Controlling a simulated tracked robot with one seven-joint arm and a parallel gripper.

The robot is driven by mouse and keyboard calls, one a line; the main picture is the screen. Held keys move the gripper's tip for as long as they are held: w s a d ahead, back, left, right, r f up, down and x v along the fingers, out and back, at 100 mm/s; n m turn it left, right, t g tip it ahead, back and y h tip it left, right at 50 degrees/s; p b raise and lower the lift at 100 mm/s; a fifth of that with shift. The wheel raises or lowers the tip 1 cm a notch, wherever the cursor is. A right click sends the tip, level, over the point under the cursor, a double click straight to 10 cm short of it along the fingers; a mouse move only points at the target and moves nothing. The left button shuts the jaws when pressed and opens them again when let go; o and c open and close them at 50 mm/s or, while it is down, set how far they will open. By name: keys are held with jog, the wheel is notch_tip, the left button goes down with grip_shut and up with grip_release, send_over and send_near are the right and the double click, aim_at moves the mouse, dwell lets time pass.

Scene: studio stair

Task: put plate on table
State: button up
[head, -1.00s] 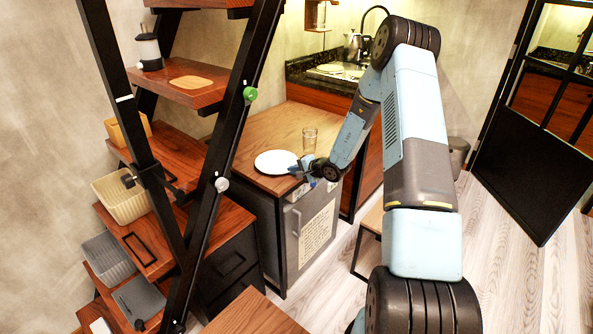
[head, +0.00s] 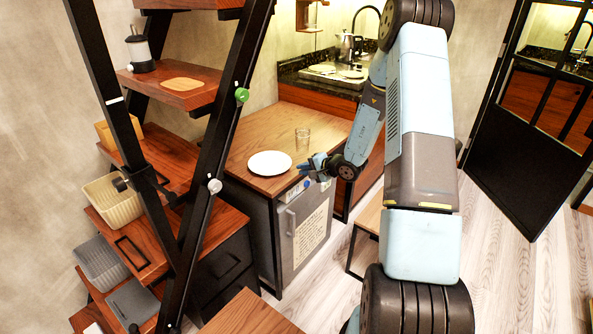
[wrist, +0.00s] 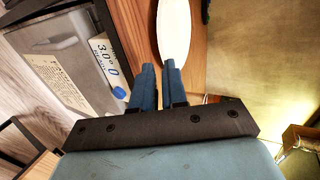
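A white round plate (head: 270,163) lies flat on the wooden table top (head: 285,125) near its front edge. In the wrist view the plate (wrist: 174,30) shows as a narrow white oval on the wood, just beyond my fingertips. My gripper (head: 303,166) is to the right of the plate, over the table's front right edge, with a small gap to the rim. In the wrist view the two blue fingers of my gripper (wrist: 160,68) stand slightly apart with nothing between them.
A small fridge (head: 303,235) is below the table top. A black-framed stair (head: 215,120) with wooden treads and baskets rises at the left. A stool (head: 367,220) stands at the right.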

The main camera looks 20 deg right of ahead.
jog(key=s+a+r+n+g+y, duration=0.1)
jog(key=s+a+r+n+g, duration=0.4)
jog(key=s+r, duration=0.55)
jog(key=s+a+r+n+g, duration=0.1)
jog(key=s+a+r+n, duration=0.2)
jog(key=s+a+r, duration=0.75)
jog(key=s+d+r+n+h, duration=0.1)
jog(key=s+d+r+h, duration=0.3)
jog(key=s+r, duration=0.3)
jog(key=s+d+r+n+t+h, duration=0.1)
jog(key=s+d+r+h, duration=0.3)
jog(key=s+d+r, duration=0.3)
jog(key=s, duration=0.5)
jog(key=shift+s+d+r+n, duration=0.2)
jog(key=shift+s+r+n, duration=0.1)
jog(key=shift+s+n, duration=0.1)
